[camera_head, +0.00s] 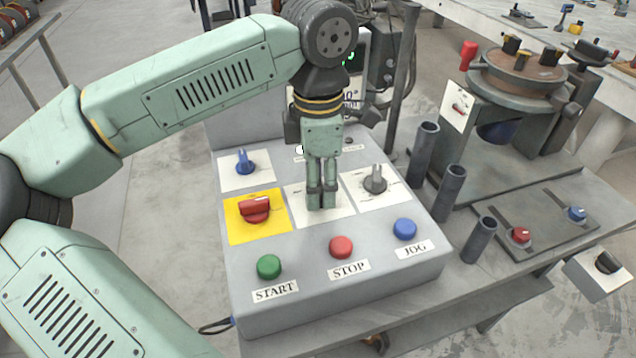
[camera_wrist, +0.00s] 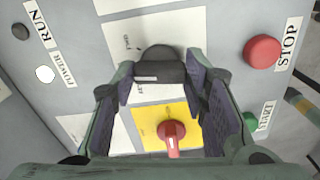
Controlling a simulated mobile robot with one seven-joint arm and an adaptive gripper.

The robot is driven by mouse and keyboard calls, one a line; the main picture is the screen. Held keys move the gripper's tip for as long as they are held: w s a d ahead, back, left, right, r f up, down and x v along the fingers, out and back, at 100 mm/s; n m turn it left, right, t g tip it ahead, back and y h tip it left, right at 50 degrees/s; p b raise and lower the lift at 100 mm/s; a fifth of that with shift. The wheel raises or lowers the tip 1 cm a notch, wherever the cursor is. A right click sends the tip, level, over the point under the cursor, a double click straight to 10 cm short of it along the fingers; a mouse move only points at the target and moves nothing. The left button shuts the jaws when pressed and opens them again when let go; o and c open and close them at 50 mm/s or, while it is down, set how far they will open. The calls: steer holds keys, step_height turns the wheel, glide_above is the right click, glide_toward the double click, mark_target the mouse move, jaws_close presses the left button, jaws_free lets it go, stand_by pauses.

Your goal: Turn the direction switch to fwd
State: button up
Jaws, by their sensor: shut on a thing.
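A black knob (camera_wrist: 158,56) with a white pointer mark sits on a white plate (camera_wrist: 118,38) in the wrist view. It appears to be the direction switch, but I cannot read its small labels or tell its exact setting. My gripper (camera_wrist: 160,75) has its two fingers on either side of this knob and is shut on it. In the head view my gripper (camera_head: 322,200) points down at the middle white plate (camera_head: 298,200) of the grey control box (camera_head: 340,300). My fingers hide the knob there.
A red switch (camera_head: 255,208) on a yellow plate is left of my gripper, a blue knob (camera_head: 245,162) behind it, and a grey knob (camera_head: 376,180) to the right. Green START (camera_head: 269,266), red STOP (camera_head: 341,246) and blue JOG (camera_head: 405,229) buttons line the front.

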steer(key=m+b, duration=0.1)
steer(key=m, duration=0.2)
steer(key=shift+f+b, duration=0.15)
steer(key=shift+b, duration=0.15)
steer(key=shift+m+b, duration=0.6)
steer(key=shift+m, duration=1.4)
steer(key=o, duration=1.2)
steer(key=shift+c, duration=0.2)
steer(key=shift+r, duration=0.2)
step_height(320, 180, up, 12)
steer(key=shift+f, duration=0.1)
